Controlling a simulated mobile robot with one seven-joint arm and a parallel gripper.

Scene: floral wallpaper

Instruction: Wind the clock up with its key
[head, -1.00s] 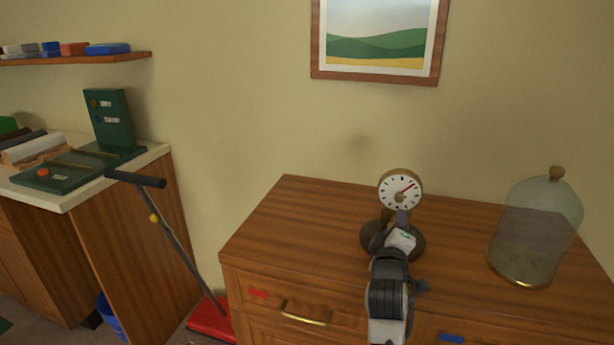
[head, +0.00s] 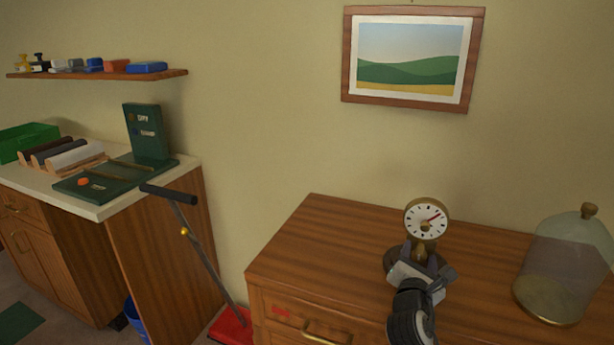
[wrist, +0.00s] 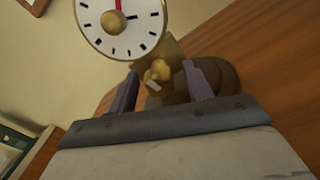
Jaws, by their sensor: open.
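The clock (head: 427,218) stands on the wooden cabinet, with a round white dial, brass rim, red hand and dark round base. Its dial also shows at the top of the wrist view (wrist: 120,25). A small brass key (wrist: 157,76) sticks out below the dial in the wrist view. My gripper (wrist: 160,88) is open, with its two grey fingers on either side of the key and a gap showing to each. In the head view my gripper (head: 420,260) is in front of the clock's lower part and hides the key.
A glass dome with a brass base (head: 545,300) stands right of the clock on the cabinet top (head: 320,235). A green panel device (head: 146,135) sits on the left counter. A dark-handled pole (head: 205,245) rises from a red base on the floor.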

